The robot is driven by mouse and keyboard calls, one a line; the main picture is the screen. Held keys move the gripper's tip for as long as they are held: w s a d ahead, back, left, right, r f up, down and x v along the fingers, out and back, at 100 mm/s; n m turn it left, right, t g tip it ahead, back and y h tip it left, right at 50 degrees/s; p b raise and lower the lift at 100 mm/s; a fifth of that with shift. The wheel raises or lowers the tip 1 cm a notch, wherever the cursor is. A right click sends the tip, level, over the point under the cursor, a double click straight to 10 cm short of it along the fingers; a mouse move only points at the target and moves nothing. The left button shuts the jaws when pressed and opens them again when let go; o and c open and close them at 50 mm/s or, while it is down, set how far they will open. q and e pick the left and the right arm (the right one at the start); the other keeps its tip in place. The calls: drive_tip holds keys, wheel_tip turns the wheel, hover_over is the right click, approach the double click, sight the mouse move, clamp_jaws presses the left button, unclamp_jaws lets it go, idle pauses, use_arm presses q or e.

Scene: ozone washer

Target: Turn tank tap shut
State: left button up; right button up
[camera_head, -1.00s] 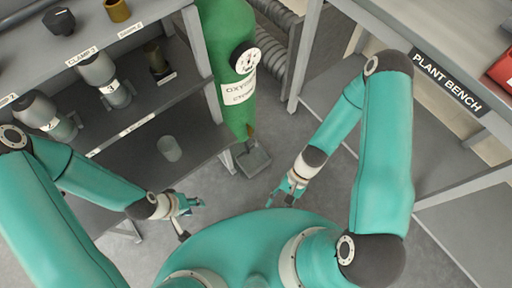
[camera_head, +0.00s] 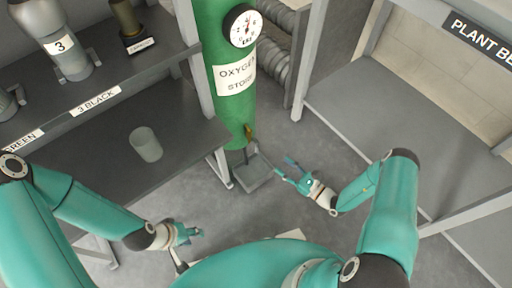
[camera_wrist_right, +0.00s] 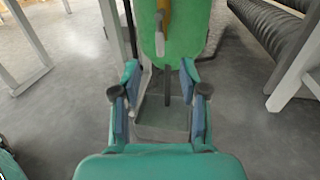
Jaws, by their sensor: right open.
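The green tank (camera_head: 212,110), labelled oxygen store, stands at the back centre with a round gauge on it. Its tap (camera_head: 250,132) is a small brass-yellow piece low on the tank's right side. In the right wrist view the tap (camera_wrist_right: 164,20) is yellow with a pale lever pointing down, against the tank (camera_wrist_right: 190,30). My right gripper (camera_head: 284,169) is open and empty, below and right of the tap, apart from it. In the wrist view its fingers (camera_wrist_right: 160,82) are spread, with the tap beyond and above them. My left gripper (camera_head: 190,232) is far from the tank, low on the left.
A grey tray (camera_head: 252,172) sits on the floor below the tap. A dark shelf (camera_head: 80,165) with a grey cup (camera_head: 146,144) stands left. The plant bench (camera_head: 400,115) stands right, and ribbed hoses (camera_head: 278,60) lie behind.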

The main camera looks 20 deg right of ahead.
sight(258, 148)
drive_tip(key=b+x, duration=0.2)
drive_tip(key=x, duration=1.1)
drive_tip(key=shift+w+a, duration=0.2)
drive_tip(key=shift+a, duration=0.05)
clamp_jaws()
